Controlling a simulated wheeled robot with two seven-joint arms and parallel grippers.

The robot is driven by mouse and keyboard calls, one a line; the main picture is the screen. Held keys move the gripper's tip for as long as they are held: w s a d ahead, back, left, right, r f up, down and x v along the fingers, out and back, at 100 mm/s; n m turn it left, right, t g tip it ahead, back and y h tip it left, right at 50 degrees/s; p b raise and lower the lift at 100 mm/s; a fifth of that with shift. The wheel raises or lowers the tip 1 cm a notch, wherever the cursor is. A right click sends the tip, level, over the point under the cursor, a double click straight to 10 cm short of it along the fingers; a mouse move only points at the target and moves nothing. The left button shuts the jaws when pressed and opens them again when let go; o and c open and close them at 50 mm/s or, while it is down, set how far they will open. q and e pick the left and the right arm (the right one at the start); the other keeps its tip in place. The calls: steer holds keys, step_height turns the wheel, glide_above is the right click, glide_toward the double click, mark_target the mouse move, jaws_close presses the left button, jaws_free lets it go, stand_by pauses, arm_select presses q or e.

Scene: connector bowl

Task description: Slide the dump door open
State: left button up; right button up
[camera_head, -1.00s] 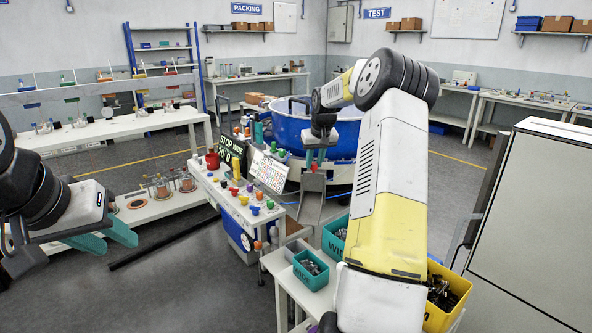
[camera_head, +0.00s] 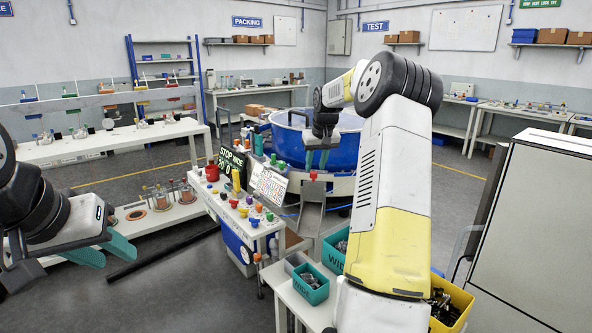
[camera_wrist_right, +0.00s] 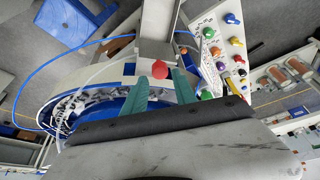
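The dump door's red knob (camera_head: 313,176) sits at the top of the grey metal chute (camera_head: 310,218), in front of the blue bowl (camera_head: 345,140). In the right wrist view the red knob (camera_wrist_right: 159,69) is just beyond my right fingertips, roughly centred between them. My right gripper (camera_head: 317,162) is open and empty above the knob; its teal fingers are apart in the right wrist view (camera_wrist_right: 160,82). The door panel itself is hard to tell from the chute. My left gripper (camera_head: 112,258) is open and empty at the far left, away from the chute.
A control panel (camera_head: 235,205) with coloured knobs and a sign stands left of the chute. Teal bins (camera_head: 311,284) and a yellow bin (camera_head: 453,300) of parts stand below and right. A grey cabinet (camera_head: 530,230) is at the right.

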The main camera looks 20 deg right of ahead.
steer(key=shift+v, duration=2.4)
steer(key=shift+a, duration=0.1)
